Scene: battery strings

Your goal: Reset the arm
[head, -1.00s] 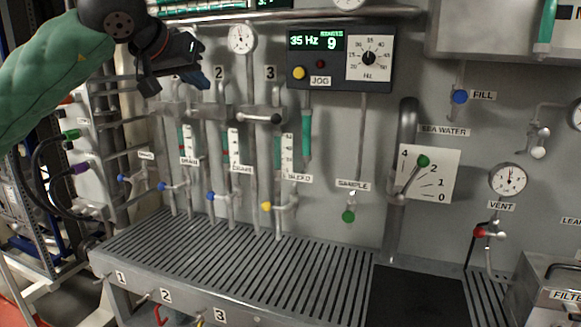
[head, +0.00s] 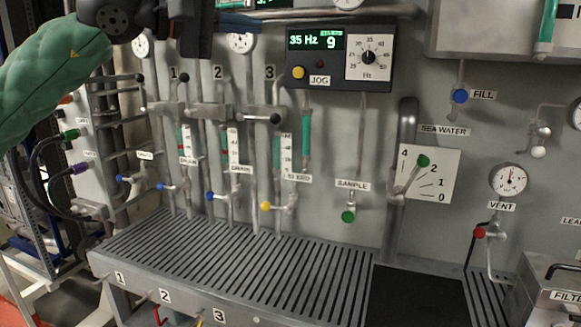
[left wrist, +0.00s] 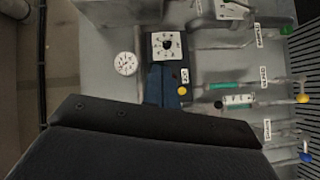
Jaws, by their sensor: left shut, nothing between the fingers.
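My left arm in its green sleeve (head: 60,80) comes in from the left at the top of the head view. My left gripper (head: 240,22) points to the right, in front of the upper pipes and left of the jog panel. Its blue fingers are closed together and empty; they also show in the left wrist view (left wrist: 160,87), where they appear over the edge of the jog panel. My right gripper is not in view.
The jog panel (head: 339,57) reads 35 Hz and 9. Pipes numbered 1 to 3, with gauges and coloured valve handles, line the wall. A slatted bench (head: 230,262) below is clear, with a black mat (head: 417,297) at its right.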

